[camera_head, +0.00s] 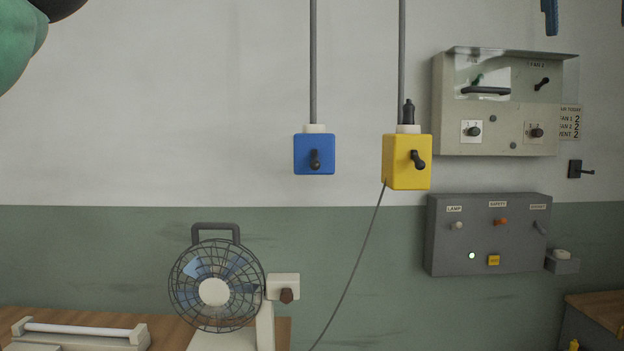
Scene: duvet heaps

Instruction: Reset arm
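Neither gripper can be made out in the head view. A rounded green and black shape fills the top left corner; it may be part of my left arm, but no fingers show on it. A small blue piece (550,16) hangs in from the top edge at the right, and I cannot tell what it belongs to. No object is seen held.
On the wall are a blue switch box (302,142), a yellow switch box (394,165) with a cable, a beige panel (450,120) and a grey panel (440,245). A caged fan (214,292) stands on the wooden table (163,326). Another wooden surface (600,303) is lower right.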

